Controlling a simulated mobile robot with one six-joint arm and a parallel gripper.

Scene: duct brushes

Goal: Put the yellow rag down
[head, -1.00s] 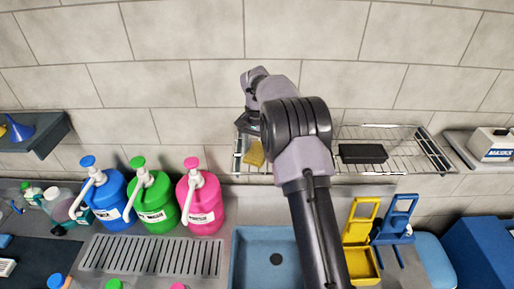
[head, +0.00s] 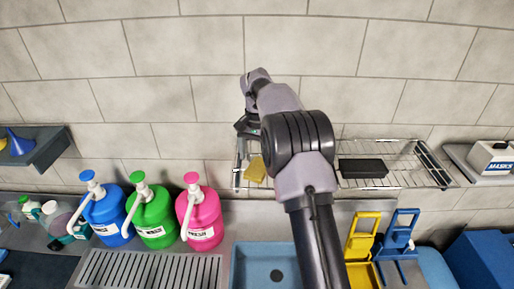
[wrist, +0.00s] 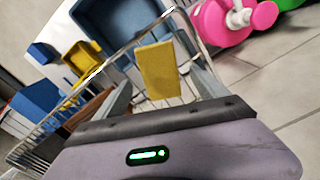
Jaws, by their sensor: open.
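The yellow rag (head: 255,169) is at the left end of the wire rack (head: 374,184) on the wall, just below my gripper (head: 246,129) in the head view. In the wrist view the rag (wrist: 158,70) shows as an upright yellow block between the two spread fingers of my gripper (wrist: 162,88), with a gap on each side. The gripper is open and does not grip the rag.
A black box (head: 363,168) sits on the rack to the right of the rag. Blue (head: 108,213), green (head: 151,218) and pink (head: 203,218) pump bottles stand below left. A blue sink (head: 252,258) is below. The rack's middle looks free.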

